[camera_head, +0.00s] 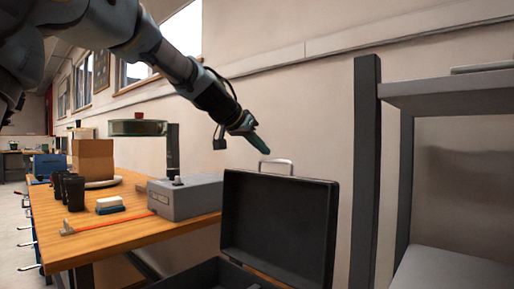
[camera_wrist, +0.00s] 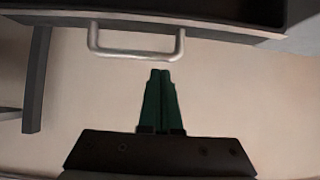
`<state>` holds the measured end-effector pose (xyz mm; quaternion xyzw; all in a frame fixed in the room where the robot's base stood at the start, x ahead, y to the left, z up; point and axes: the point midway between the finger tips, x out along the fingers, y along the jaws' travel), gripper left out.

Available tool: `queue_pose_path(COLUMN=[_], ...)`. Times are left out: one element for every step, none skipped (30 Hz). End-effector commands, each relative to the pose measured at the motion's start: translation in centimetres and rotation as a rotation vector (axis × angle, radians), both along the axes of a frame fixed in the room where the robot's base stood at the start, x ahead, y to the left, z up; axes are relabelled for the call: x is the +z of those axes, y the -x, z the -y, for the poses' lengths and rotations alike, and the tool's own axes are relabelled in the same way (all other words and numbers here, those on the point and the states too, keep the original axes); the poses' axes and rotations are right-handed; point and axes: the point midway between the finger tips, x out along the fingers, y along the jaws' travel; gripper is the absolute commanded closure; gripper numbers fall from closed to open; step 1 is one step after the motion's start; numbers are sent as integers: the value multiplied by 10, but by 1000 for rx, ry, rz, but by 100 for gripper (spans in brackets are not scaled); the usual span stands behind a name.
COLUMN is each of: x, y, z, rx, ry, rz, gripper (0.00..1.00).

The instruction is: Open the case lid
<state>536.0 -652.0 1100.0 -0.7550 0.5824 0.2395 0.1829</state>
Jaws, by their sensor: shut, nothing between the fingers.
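The black case stands in the lower middle of the head view, its lid (camera_head: 279,226) raised roughly upright above the case base (camera_head: 215,273). The lid's metal handle (camera_head: 276,163) is at the lid's top edge. It also shows in the wrist view as a pale U-shaped handle (camera_wrist: 136,54). My gripper (camera_head: 264,149) has green fingers, shut and empty, just above and left of the handle. In the wrist view my gripper (camera_wrist: 161,72) points toward the handle, with a small apparent gap between them. Most of the case base is cut off by the frame.
A grey machine (camera_head: 187,196) with a post and a raised flat head sits on the wooden table (camera_head: 90,239) at left. Black cups (camera_head: 74,192) and a cardboard box (camera_head: 93,159) stand farther back. A grey shelf unit (camera_head: 366,170) rises at right.

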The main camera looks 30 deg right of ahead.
Motion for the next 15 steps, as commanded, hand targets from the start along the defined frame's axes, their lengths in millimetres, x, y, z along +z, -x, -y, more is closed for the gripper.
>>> queue_pose_path(x=[7,11,15,19,23,27,31,34,38,41,44,47,49,51,52], y=[1,2,4,6,7,9,11,11,13,14,15,16,17,18,19], z=[-13,-18,-25,-30,-34,-41,-45,-50,-55,-59,-63,-67,-70,-72,-74], rx=[6,6,6,6,5,6,5,6,5,6,5,4,4,4,3], ry=[2,2,1,2,2,2,3,2,1,2,2,2,2,1,1], rz=[6,8,7,8,5,6,6,6,6,6,5,5,5,4,4], gripper=[100,100,100,100,100,100,100,100,100,100,100,100,100,100,100])
